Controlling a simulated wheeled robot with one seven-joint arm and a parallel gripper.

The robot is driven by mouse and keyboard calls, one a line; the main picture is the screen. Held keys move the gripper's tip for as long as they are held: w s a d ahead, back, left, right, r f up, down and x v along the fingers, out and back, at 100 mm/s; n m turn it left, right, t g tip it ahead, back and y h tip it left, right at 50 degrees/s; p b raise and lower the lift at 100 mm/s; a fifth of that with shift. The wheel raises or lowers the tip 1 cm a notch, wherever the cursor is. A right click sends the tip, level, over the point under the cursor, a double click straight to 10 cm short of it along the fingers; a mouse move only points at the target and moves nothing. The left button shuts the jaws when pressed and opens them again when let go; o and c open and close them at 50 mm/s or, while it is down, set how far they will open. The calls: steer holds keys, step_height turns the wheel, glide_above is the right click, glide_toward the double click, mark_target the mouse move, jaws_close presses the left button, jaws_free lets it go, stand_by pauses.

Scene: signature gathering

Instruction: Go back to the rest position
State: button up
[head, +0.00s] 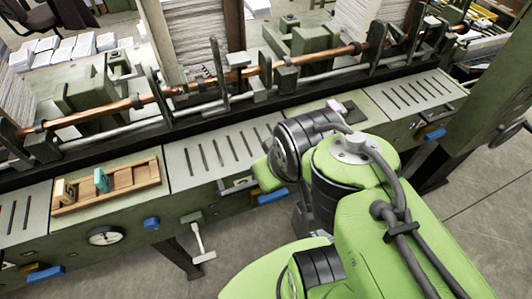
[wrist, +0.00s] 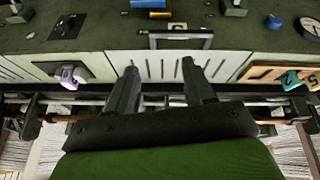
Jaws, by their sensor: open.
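My gripper (wrist: 160,66) is open in the wrist view, with two dark fingers apart and nothing between them. It hangs over the slotted steel plates of the machine bench; in the head view my green arm hides it. A wooden tray (head: 137,184) lies on the bench at the left of the head view and at the right edge of the wrist view (wrist: 262,71). In it stand a teal piece (head: 101,180) and a beige piece (head: 62,193). A purple piece (head: 335,106) sits on a dark plate beyond my arm; it also shows in the wrist view (wrist: 69,77).
A long copper rod (head: 190,88) with upright posts and clamps runs along the back of the bench. Paper stacks (head: 190,45) stand behind it. A lever (head: 198,240), a gauge (head: 105,236) and blue knobs stick out at the front. The floor at right is clear.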

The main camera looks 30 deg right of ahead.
steer(key=s, duration=0.1)
steer(key=s+a+r, duration=0.1)
steer(key=s, duration=0.1)
steer(key=shift+s+a+r+m+t+y, duration=0.1)
steer(key=shift+a+r+m+t+y, duration=0.1)
steer(key=shift+r+m+t+y, duration=0.15)
step_height(320, 180, up, 2)
steer(key=shift+r+p, duration=0.15)
steer(key=shift+p, duration=1.05)
steer(key=shift+c, duration=0.8)
steer(key=shift+a, duration=0.1)
steer(key=shift+c, duration=0.2)
